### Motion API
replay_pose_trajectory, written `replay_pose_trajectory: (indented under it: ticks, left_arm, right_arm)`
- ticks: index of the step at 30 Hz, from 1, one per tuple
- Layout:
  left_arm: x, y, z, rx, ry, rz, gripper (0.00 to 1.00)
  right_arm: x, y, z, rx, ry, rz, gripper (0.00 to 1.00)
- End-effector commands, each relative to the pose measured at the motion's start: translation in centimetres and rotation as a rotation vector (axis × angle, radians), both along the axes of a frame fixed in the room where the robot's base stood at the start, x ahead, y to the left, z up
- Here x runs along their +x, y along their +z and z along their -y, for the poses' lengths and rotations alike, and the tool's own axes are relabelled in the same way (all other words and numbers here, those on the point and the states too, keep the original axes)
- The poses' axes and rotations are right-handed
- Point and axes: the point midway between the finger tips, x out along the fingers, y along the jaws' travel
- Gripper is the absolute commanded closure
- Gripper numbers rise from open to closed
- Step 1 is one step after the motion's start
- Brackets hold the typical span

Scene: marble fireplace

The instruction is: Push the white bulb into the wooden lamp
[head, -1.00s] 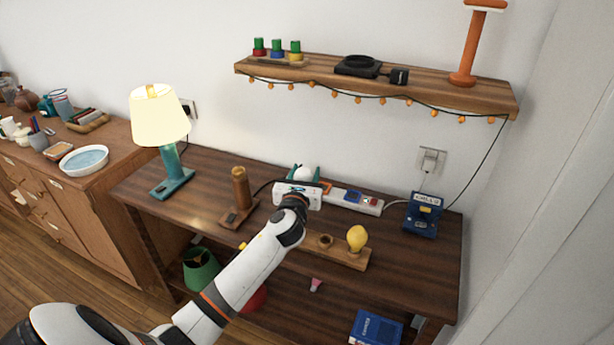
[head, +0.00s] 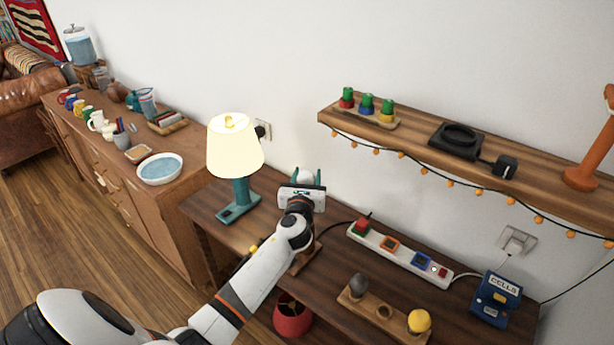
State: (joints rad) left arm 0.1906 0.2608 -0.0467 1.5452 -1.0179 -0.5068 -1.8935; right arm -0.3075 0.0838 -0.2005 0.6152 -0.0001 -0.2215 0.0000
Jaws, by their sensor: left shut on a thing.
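My left gripper (head: 306,178), with teal fingers, is shut on the white bulb (head: 305,177). Only the bulb's rounded top shows between the fingers; the gripper body hides the rest. The wooden lamp is mostly hidden behind my left gripper and forearm; part of its brown base (head: 304,261) shows beside the forearm on the table. The gripper appears above the lamp's place, but I cannot tell whether the bulb touches the socket. My right gripper is not in view.
A lit teal lamp (head: 238,195) stands close on the left. A power strip (head: 398,256) lies to the right. A wooden holder (head: 383,311) in front carries a grey bulb (head: 358,285) and a yellow bulb (head: 419,320). A shelf (head: 460,167) hangs above right.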

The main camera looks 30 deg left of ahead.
Motion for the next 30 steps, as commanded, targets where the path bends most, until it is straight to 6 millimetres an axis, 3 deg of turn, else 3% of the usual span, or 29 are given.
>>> replay_pose_trajectory:
  ticks: [6, 22, 30]
  left_arm:
    - [0.0, 0.1, 0.0, 0.001, 0.0, 0.0, 0.76]
    - [0.0, -4.8, 0.0, 0.002, 0.0, -0.001, 0.76]
    - [0.0, -5.8, 0.0, 0.0, 0.0, 0.0, 0.76]
  right_arm:
    - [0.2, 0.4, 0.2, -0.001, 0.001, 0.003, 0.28]
    - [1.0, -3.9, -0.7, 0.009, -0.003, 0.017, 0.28]
    - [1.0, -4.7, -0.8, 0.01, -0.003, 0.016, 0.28]
